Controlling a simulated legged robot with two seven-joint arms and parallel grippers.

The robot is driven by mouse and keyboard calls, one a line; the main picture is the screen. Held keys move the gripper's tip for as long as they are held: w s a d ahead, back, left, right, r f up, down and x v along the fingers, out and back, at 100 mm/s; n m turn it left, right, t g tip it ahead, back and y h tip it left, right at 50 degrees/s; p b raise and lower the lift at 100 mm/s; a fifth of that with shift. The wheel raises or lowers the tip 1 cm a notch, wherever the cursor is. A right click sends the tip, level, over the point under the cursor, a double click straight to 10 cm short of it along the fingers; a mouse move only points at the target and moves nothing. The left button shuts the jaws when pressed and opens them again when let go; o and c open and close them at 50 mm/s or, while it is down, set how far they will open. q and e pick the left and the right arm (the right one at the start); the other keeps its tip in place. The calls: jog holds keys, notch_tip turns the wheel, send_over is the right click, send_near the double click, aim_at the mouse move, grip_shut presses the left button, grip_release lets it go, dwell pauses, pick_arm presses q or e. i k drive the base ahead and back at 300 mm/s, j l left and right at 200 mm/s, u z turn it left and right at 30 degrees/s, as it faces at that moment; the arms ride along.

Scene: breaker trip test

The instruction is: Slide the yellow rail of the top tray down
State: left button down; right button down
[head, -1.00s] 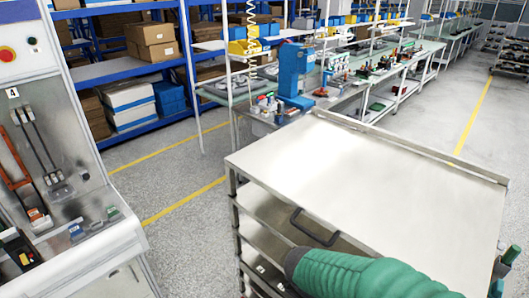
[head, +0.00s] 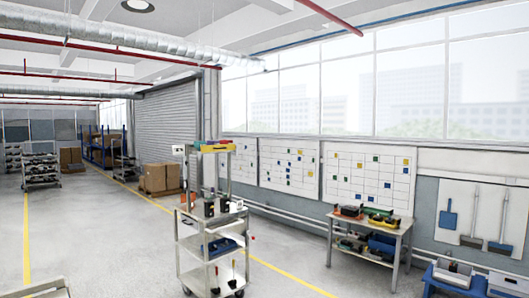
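I cannot make out a yellow rail of a top tray for certain in the head view. A wheeled cart (head: 244,226) with several shelves stands near the middle of the floor. A yellow item (head: 217,147) shows at the top of its posts, too small to tell what it is. Neither of my grippers is in view.
A side table (head: 370,225) with tools and bins stands right of the cart, by the wall. A pale metal edge (head: 38,290) shows at the lower left. Open grey floor (head: 110,235) lies left of the cart.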

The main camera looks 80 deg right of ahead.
aim_at(207, 148)
jog(key=z, duration=2.25)
jog(key=i+l, duration=0.4)
jog(key=i+l+z, duration=0.1)
jog(key=i+l, duration=0.3)
jog(key=l, duration=0.25)
jog(key=i+u, duration=0.15)
jog(key=i, duration=0.3)
jog(key=i+u, duration=0.15)
jog(key=i, duration=0.3)
jog(key=i+l+u, duration=0.15)
jog(key=i, duration=0.3)
jog(key=i+l+u, duration=0.15)
jog(key=i, duration=0.3)
jog(key=i+l+u, duration=0.15)
jog(key=i, duration=0.3)
jog(key=l, duration=0.1)
